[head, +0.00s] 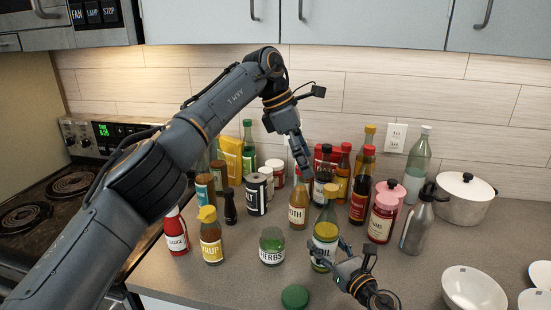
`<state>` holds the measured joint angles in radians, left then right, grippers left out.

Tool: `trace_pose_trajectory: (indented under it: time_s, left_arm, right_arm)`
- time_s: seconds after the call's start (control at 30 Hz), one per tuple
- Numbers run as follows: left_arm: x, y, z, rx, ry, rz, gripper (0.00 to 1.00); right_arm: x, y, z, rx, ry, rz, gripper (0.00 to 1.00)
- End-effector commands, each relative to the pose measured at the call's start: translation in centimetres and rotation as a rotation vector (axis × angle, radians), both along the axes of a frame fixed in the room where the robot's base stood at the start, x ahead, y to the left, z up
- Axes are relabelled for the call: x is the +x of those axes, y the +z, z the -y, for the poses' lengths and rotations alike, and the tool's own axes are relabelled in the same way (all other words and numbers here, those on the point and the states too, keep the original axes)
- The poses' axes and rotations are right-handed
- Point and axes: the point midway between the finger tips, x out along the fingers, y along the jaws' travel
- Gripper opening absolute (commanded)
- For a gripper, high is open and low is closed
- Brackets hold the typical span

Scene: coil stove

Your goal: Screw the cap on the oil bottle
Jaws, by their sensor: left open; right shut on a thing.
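The oil bottle (325,242) stands upright near the middle of the counter, with an "OIL" label. A yellow cap (330,190) shows at the top of its neck; whether it is seated tightly I cannot tell. My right gripper (332,256) comes in from the lower right and is shut on the oil bottle's lower body. My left gripper (304,172) reaches down from above, open and empty, just above and to the left of the cap, apart from it in the picture.
A herbs jar (271,247), a syrup bottle (211,240) and a broth bottle (297,212) stand to the left. A green lid (295,297) lies in front. Several bottles crowd behind. A metal bottle (416,226) and a white bowl (472,289) are to the right.

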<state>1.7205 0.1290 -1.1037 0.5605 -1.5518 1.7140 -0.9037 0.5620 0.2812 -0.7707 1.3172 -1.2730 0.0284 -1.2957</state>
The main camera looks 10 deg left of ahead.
Motion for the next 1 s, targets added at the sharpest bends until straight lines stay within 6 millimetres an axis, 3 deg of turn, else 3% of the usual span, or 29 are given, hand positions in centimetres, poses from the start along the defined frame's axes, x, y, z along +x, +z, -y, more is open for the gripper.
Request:
trace_pose_trajectory:
  time_s: [0.1,0.3,0.73,0.77,0.87,1.0]
  left_arm:
    - [-0.3,0.0,-2.8,0.0,0.003,0.001,0.82]
    - [-0.8,0.0,-5.6,0.0,0.0,0.0,0.82]
    - [-1.0,0.0,-6.5,0.0,-0.001,0.0,0.82]
    - [-1.0,0.0,-6.5,0.0,-0.001,0.0,0.82]
    - [-1.0,0.0,-6.5,0.0,-0.001,0.0,0.82]
    - [-0.9,0.0,-6.5,0.0,-0.001,0.0,0.82]
  right_arm:
    - [0.1,0.0,0.1,0.0,-0.002,0.0,0.0]
    - [0.0,0.0,0.0,0.001,-0.001,0.001,0.0]
    - [0.0,0.0,0.0,0.001,-0.001,0.001,0.0]
    - [0.0,0.0,0.0,0.001,-0.001,0.001,0.63]
    - [0.0,0.0,0.0,0.0,-0.001,0.0,0.84]
    - [0.0,0.0,0.0,0.0,-0.001,0.0,0.86]
